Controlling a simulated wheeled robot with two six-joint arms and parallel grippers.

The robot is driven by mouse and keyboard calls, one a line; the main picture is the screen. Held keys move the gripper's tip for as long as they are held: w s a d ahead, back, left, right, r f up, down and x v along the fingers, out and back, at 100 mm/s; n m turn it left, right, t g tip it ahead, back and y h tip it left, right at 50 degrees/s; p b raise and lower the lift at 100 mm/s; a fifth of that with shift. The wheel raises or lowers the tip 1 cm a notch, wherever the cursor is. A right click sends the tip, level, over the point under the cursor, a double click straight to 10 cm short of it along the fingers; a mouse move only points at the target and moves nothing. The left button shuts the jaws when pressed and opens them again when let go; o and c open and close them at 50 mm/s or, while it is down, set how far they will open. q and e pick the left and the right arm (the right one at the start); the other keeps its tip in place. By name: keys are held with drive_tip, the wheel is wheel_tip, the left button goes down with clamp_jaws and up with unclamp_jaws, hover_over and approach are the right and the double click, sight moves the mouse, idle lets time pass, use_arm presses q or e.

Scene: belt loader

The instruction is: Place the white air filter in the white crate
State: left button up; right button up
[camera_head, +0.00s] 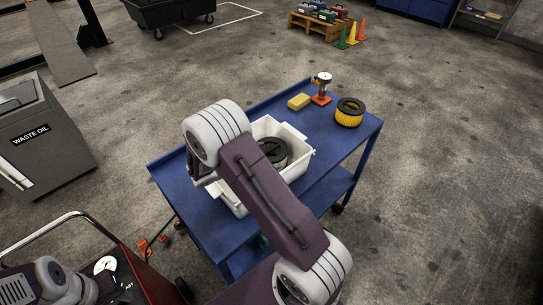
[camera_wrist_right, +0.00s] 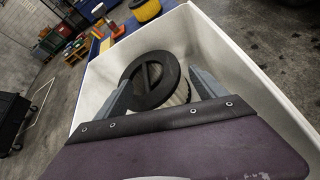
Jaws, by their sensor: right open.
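The white air filter has a black ring top and pale pleated sides. It stands inside the white crate, partly behind my right arm in the head view (camera_head: 273,151), and shows in the right wrist view (camera_wrist_right: 151,78). The white crate (camera_head: 296,135) sits on the blue cart; its walls also show in the right wrist view (camera_wrist_right: 235,50). My right gripper (camera_wrist_right: 162,82) is open, with a grey finger on each side of the filter. Whether the fingers touch it I cannot tell. My left gripper does not show.
On the blue cart (camera_head: 335,155) beyond the crate are a yellow filter (camera_head: 350,112), a yellow block (camera_head: 299,102) and a gauge on an orange base (camera_head: 321,97). A grey waste oil bin (camera_head: 45,140) stands at left, a red cart (camera_head: 135,275) at lower left.

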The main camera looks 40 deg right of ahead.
drive_tip(key=v, duration=0.9)
drive_tip(key=shift+s+f, duration=0.1)
